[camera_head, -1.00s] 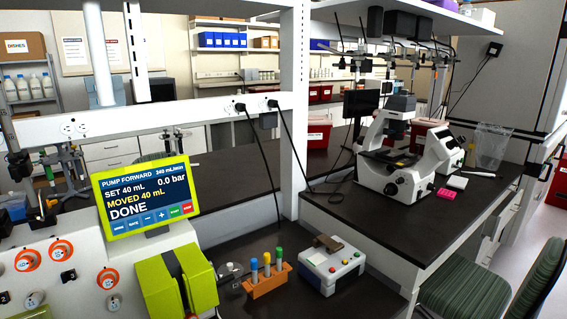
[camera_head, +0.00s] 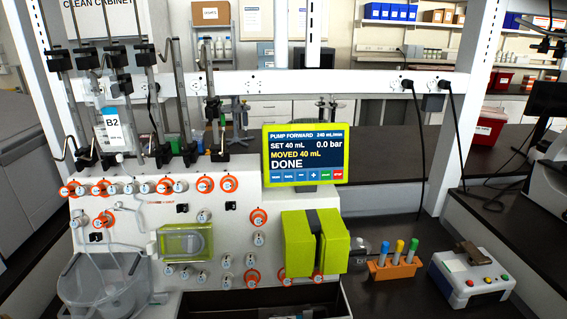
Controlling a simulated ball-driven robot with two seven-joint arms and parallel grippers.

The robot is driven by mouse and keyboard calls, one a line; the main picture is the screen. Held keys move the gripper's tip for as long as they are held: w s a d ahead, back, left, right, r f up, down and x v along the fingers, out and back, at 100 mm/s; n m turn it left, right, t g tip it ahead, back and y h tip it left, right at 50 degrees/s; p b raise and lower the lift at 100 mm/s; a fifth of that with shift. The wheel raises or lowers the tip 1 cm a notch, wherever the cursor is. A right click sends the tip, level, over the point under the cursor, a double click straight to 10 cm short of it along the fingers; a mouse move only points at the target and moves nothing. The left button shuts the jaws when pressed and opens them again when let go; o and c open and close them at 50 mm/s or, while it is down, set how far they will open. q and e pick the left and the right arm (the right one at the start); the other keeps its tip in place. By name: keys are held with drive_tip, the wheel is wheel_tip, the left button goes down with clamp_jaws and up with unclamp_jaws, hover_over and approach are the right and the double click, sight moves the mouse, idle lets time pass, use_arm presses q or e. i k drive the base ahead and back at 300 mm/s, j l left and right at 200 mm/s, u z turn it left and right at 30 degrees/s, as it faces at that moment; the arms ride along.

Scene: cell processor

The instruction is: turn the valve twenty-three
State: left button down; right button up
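The white cell processor (camera_head: 222,236) stands at the left and middle of the head view. Its front carries many small round valve knobs, some with orange rings, such as one in the upper row (camera_head: 229,184) and one further right (camera_head: 258,217). Other knobs are plain white, such as one in the middle (camera_head: 203,216). The numbers on the knobs are too small to read, so I cannot tell which is valve twenty-three. Neither of my grippers is in view.
A green-framed screen (camera_head: 304,155) reads "DONE" and "MOVED 40 mL". A green block (camera_head: 298,243) sits below it. A clear tub (camera_head: 103,290) is at lower left, and a bag labelled B2 (camera_head: 113,130) hangs above. An orange tube rack (camera_head: 394,268) and a button box (camera_head: 473,277) stand right.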

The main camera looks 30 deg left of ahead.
sight(77, 222)
drive_tip(key=k+j+u, duration=0.1)
drive_tip(key=u, duration=2.15)
drive_tip(key=i+j+z, duration=0.3)
drive_tip(key=j+z, duration=0.35)
drive_tip(key=i+j+z, duration=0.15)
drive_tip(key=j+z, duration=0.15)
